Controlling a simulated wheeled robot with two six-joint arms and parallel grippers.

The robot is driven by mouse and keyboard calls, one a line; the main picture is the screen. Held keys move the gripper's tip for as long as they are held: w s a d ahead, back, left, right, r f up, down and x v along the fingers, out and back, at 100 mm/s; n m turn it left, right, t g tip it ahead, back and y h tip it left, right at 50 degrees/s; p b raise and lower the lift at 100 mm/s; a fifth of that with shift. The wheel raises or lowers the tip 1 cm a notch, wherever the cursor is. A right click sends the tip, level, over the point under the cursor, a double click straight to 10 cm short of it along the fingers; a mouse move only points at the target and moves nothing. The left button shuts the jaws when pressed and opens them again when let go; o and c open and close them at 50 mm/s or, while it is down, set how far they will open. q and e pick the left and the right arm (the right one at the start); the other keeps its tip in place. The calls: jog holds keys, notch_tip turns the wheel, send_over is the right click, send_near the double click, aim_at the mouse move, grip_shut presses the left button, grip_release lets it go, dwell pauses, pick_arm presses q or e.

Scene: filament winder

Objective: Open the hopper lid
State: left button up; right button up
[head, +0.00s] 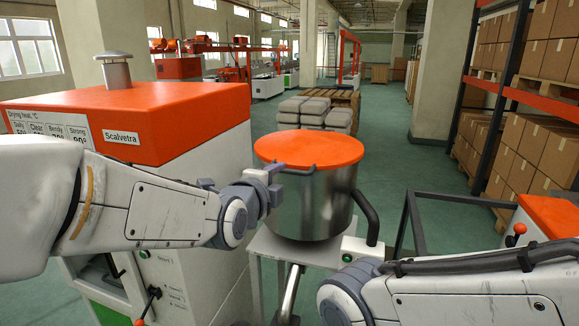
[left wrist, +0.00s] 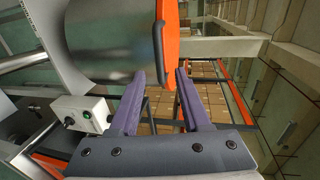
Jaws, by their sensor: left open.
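The steel hopper (head: 312,205) stands on a pale stand, its orange lid (head: 308,148) lying flat and shut on top. In the left wrist view the hopper wall (left wrist: 108,45) and the orange lid (left wrist: 171,32) appear turned on their side. A dark bar (left wrist: 158,50) shows at the lid's rim there. My left gripper (head: 276,178) is at the front left of the hopper, just under the lid's near edge. Its open fingers (left wrist: 160,97) are close to the rim with nothing seen between them; contact is unclear. My right gripper is out of view; only its arm shows.
A white and orange dryer cabinet (head: 125,120) with a metal chimney stands left of the hopper. A dark curved hose (head: 368,215) runs along the hopper's right side. A control box with a green button (left wrist: 83,115) sits beside it. Grey sacks (head: 315,110) are stacked behind.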

aim_at(290, 173)
pick_arm(q)
jog(key=p+x, duration=0.2)
jog(key=x, duration=0.6)
jog(key=shift+w+d+f+p, duration=0.1)
jog(key=shift+w+p, duration=0.2)
jog(key=shift+p, duration=0.1)
grip_shut()
jog(key=shift+s+f, duration=0.1)
jog(key=shift+f, duration=0.15)
dwell(0.7)
